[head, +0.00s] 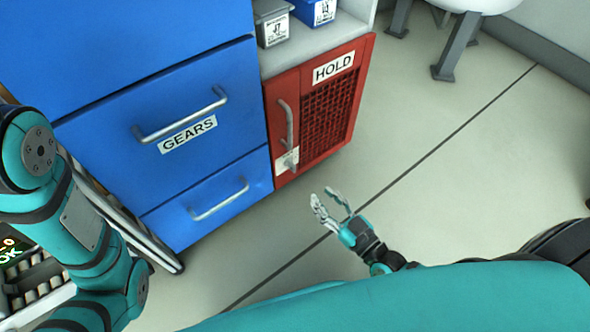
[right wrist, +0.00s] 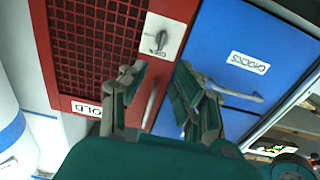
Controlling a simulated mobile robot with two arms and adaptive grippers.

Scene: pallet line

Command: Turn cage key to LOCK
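The red cage (head: 354,93) with a mesh door and a HOLD label stands at the end of the blue drawers. Its white key plate (head: 287,161) is low beside the door handle. In the right wrist view the cage (right wrist: 70,92) is upside down, and a small silver key (right wrist: 160,39) sits on the plate (right wrist: 173,30). I cannot read the plate's markings. My right gripper (head: 327,196) is open and empty, in front of and apart from the cage. In the wrist view its fingertips (right wrist: 158,76) are spread below the key. My left gripper is out of view.
The cage's silver handle (head: 286,124) sticks out above the plate. Blue drawers, one labelled GEARS (head: 187,134), have bar handles. Grey (head: 272,22) and blue (head: 314,10) bins stand on top.

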